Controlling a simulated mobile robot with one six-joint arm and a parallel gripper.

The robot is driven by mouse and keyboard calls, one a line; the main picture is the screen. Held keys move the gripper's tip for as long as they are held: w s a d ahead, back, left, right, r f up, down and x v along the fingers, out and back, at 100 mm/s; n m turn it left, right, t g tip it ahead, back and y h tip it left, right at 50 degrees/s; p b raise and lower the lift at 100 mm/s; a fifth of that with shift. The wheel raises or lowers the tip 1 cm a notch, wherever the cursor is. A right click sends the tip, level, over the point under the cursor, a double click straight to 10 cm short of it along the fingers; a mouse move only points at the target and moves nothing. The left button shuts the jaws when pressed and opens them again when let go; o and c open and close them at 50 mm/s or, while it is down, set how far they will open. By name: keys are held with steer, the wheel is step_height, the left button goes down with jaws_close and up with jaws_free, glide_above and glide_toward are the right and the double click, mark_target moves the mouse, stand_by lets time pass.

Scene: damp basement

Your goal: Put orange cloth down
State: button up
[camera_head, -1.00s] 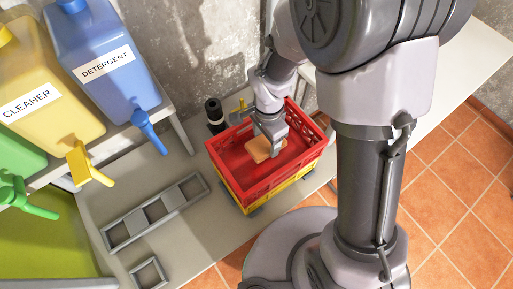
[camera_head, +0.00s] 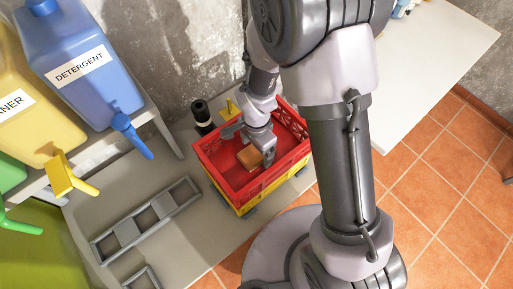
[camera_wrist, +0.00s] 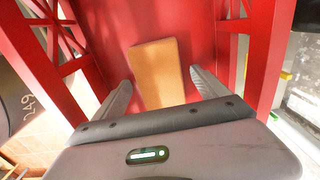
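The orange cloth (camera_head: 249,157), a folded flat block, is inside the red crate (camera_head: 228,183). In the wrist view the cloth (camera_wrist: 157,65) shows between my two fingers, with a gap on each side. My gripper (camera_wrist: 160,80) is open and points down into the crate. In the head view my gripper (camera_head: 257,146) is low inside the crate, right at the cloth. Part of the cloth is hidden behind the gripper. I cannot tell if the cloth lies fully flat on the crate floor.
The red crate sits on a yellow crate (camera_head: 273,185) on a grey bench. A grey rack (camera_head: 147,222) lies left of it, and a black cylinder (camera_head: 202,117) stands behind. Blue detergent (camera_head: 85,65) and yellow cleaner (camera_head: 35,110) jugs stand on a shelf at left.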

step_height(320, 180, up, 13)
steer(key=p, duration=0.4)
step_height(320, 180, up, 8)
steer(key=n+t, duration=0.2)
glide_above(257, 151)
steer(key=d, duration=0.2)
steer(key=s+d+r+n+t+y, duration=0.2)
steer(key=s+d+r+n+t, duration=0.1)
steer(key=s+r, duration=0.8)
steer(key=shift+s+d+r+n+t, duration=0.2)
steer(key=shift+d+r+n+t, duration=0.2)
steer(key=shift+d+r+n, duration=0.4)
steer(key=shift+f, duration=0.15)
